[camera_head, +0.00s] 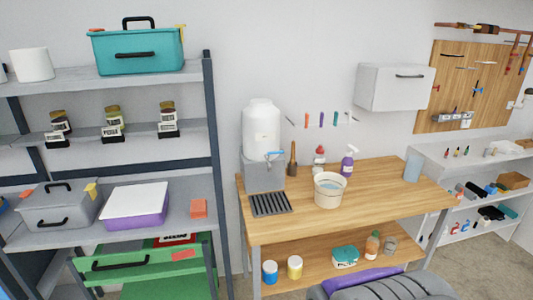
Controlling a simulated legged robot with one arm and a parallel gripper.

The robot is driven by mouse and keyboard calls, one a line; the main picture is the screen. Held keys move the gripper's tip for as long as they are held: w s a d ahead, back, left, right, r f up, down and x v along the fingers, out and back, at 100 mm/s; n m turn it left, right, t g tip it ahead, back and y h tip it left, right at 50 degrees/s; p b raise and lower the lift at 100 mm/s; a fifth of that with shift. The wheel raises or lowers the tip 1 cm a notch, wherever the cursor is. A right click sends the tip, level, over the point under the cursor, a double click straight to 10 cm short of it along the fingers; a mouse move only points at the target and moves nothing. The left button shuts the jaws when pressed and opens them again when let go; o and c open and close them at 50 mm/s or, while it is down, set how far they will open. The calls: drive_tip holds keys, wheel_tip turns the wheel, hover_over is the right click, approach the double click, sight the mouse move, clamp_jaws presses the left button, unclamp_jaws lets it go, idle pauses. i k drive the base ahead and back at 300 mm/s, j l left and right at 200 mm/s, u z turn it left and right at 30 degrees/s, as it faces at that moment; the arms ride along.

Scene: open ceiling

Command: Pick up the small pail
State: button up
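The small pail (330,192) is cream-coloured and stands upright on the wooden workbench (395,190), near its front edge. Its open top shows something pale blue-grey inside, which I cannot make out. A thin dark line, perhaps its handle, runs around the rim. A purple spray bottle (347,165) stands close behind it to the right, and a red-capped white bottle (319,158) behind it to the left. My gripper is not in view.
A white water dispenser (261,130) stands left on the bench, with a dark drip grate (270,204) before it. A dark grey ridged object (385,289) lies low in front. Shelving (215,170) fills the left. The bench top right of the pail is mostly clear.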

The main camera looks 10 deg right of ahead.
sight(329, 191)
drive_tip(key=z, duration=0.65)
drive_tip(key=i+z, duration=0.5)
drive_tip(key=i+j+z, duration=0.25)
drive_tip(key=i+z, duration=0.25)
drive_tip(key=i, duration=0.15)
drive_tip(key=i+j, duration=0.2)
drive_tip(key=i, duration=0.15)
